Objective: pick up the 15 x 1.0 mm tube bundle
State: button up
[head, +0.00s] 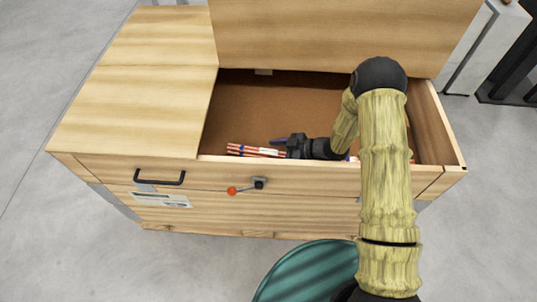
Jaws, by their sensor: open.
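A bundle of thin copper-red tubes (250,150) with white and blue bands lies inside the wooden chest, along its front wall. Its right part is hidden behind my gripper and arm, and a bit of red shows again to the right of the arm. I cannot read a size on it, nor tell if it is one bundle or more. My gripper (285,147) reaches into the chest from the right, with its dark jaws open at or just above the tubes. I cannot tell whether the jaws touch them.
The wooden chest (330,171) has a raised lid panel (340,30) at the back and a closed top (140,80) on the left. A teal round object (310,272) stands on the floor. The chest's back floor is bare.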

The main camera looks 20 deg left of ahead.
aim_at(275, 153)
grip_shut()
dwell(0.3)
jog(key=shift+r, duration=0.15)
notch_tip(275, 153, up, 10)
jog(key=p, duration=0.2)
dwell(0.7)
